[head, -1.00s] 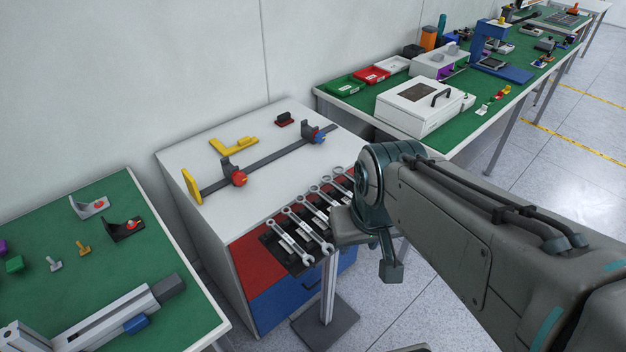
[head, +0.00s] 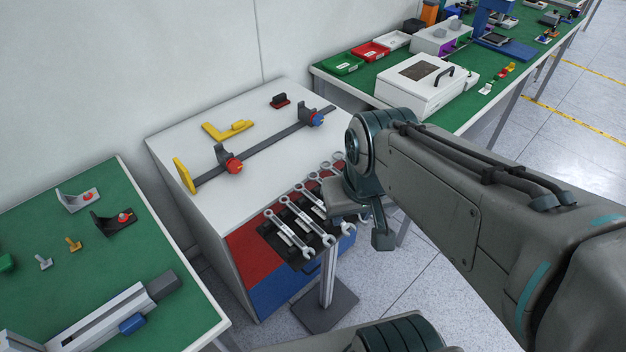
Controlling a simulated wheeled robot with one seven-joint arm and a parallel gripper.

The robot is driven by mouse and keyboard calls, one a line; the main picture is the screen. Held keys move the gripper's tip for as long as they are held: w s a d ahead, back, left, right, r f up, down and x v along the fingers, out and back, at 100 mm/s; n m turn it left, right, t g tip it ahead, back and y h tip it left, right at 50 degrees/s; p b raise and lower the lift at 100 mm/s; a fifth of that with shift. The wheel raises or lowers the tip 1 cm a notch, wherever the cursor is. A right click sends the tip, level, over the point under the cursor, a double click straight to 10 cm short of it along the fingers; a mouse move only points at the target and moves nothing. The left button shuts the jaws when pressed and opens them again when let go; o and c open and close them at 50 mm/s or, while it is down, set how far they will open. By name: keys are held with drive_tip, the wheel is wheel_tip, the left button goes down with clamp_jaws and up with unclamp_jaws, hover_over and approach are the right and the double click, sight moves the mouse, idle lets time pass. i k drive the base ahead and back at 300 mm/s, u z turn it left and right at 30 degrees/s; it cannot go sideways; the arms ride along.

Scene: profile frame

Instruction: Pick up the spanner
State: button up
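Several silver spanners lie side by side on a black rack (head: 268,232) in the head view. The nearest spanner (head: 286,234) and the one beside it (head: 306,221) show almost whole. Others (head: 322,167) farther along the row are partly covered by my arm. My arm comes in from the right, and its lower end, where my gripper (head: 362,220) is, hangs by the right side of the rack. I cannot make out the fingertips. I cannot tell whether it touches a spanner, and I see no spanner lifted from the rack.
The rack is on a post (head: 327,283) with a dark floor plate, in front of a white-topped cabinet (head: 215,150) with red and blue fronts. A rail with clamps (head: 270,143) lies on top. Green benches stand left (head: 130,220) and back right (head: 350,85).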

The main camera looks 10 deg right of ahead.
sight(317, 202)
drive_tip(key=k, duration=0.5)
drive_tip(key=z, duration=0.75)
drive_tip(key=i, duration=0.8)
drive_tip(key=u, duration=1.15)
